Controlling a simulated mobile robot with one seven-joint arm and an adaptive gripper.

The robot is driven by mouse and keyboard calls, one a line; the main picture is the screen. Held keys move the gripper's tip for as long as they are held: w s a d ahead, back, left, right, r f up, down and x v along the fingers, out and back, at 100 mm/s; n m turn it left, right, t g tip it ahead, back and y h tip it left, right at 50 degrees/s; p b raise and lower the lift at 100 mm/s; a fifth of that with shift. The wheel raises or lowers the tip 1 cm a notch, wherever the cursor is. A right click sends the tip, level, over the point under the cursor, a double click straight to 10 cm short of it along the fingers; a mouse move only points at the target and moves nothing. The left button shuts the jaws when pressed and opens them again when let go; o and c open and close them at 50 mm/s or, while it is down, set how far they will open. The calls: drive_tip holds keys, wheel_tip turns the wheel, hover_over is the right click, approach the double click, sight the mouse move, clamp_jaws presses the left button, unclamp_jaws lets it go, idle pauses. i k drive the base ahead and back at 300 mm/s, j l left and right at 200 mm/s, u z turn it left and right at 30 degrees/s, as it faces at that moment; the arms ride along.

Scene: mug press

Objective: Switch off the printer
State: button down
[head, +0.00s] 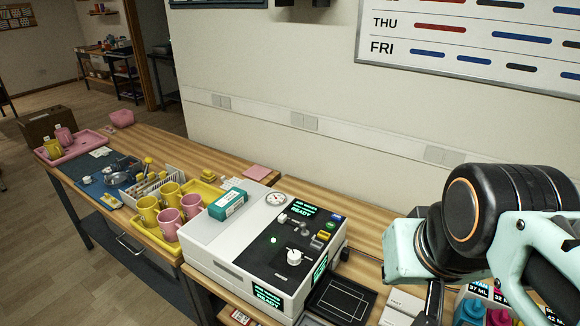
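The printer (225,250) is a white box with a black control panel (262,262) on the wooden bench. Its small top screen (302,210) glows green and reads READY. A green lamp (274,240) is lit on the panel. A white knob (294,256) sits near the panel's front right, and a smaller white switch (283,218) near its back. Several small coloured buttons (323,236) line the right side. Two more green screens glow on the printer's sides. My arm is at the right, apart from the printer; its dark lower end (434,300) runs out of frame, and no fingers show clearly.
A teal box (228,204) lies on the printer's left top, beside a round gauge (276,199). Yellow and pink mugs (169,222) stand left of it. A black tray (341,301) and ink bottles (497,317) are at the right. The space above the panel is clear.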

sight(303, 226)
drive_tip(key=i+j, duration=0.1)
drive_tip(key=j, duration=0.25)
drive_tip(key=i+j+u, duration=0.1)
drive_tip(key=j, duration=0.2)
drive_tip(key=i+j, duration=0.1)
drive_tip(key=j, duration=0.25)
drive_tip(key=i+j+u, duration=0.1)
drive_tip(key=j, duration=0.2)
drive_tip(key=k+l+z, duration=0.2)
drive_tip(key=i+j+u, duration=0.2)
